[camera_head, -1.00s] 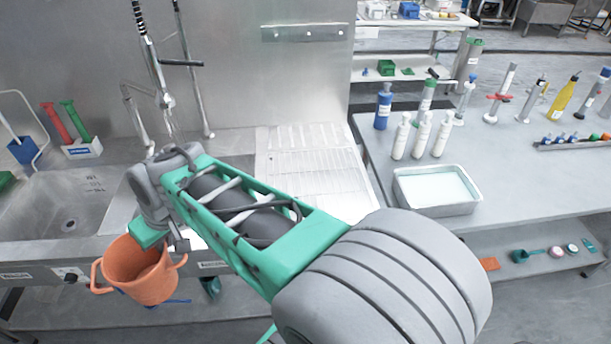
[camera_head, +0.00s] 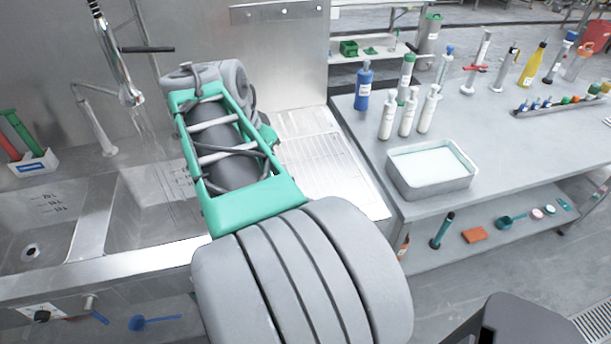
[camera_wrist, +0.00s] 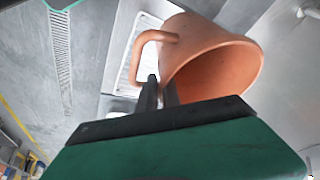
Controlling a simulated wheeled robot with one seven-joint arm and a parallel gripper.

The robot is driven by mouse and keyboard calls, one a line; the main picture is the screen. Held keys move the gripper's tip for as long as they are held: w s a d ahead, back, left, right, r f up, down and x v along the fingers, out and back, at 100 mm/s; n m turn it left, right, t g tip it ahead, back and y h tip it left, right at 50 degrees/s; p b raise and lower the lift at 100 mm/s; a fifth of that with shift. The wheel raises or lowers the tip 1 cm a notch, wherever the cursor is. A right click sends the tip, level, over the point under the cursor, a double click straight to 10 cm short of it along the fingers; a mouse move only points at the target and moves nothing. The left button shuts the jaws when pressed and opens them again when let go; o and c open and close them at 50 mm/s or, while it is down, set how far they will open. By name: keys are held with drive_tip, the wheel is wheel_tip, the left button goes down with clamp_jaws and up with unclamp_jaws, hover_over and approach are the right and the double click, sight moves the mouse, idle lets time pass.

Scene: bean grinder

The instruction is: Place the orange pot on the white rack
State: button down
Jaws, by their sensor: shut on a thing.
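The orange pot (camera_wrist: 222,62) shows in the wrist view, tilted with its open mouth toward the lower right and a loop handle on its left. My gripper (camera_wrist: 160,88) is shut on the pot at its rim near the handle. In the head view my arm hides both pot and gripper. The white rack (camera_head: 325,165) is a pale, ribbed drainboard right of the sink, partly covered by my arm. A pale ribbed panel, seemingly this rack (camera_wrist: 126,66), shows behind the pot in the wrist view. Whether the pot touches it I cannot tell.
The sink (camera_head: 35,215) with a tall tap (camera_head: 120,75) lies to the left. A steel wall stands behind the rack. At right, a table holds white bottles (camera_head: 408,115), a blue bottle (camera_head: 363,88) and a metal tray (camera_head: 432,180). The rack's right part is clear.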

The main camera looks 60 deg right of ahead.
drive_tip(key=s+d+m+g+b, duration=0.1)
drive_tip(key=s+d+m+g, duration=0.15)
drive_tip(key=s+m, duration=0.4)
drive_tip(key=w+d+f+p, duration=0.2)
drive_tip(key=d+f, duration=1)
drive_tip(key=d, duration=0.2)
drive_tip(key=shift+w+f, duration=0.15)
drive_tip(key=shift+w, duration=0.05)
drive_tip(key=c, duration=1.5)
unclamp_jaws()
drive_tip(key=shift+c, duration=0.2)
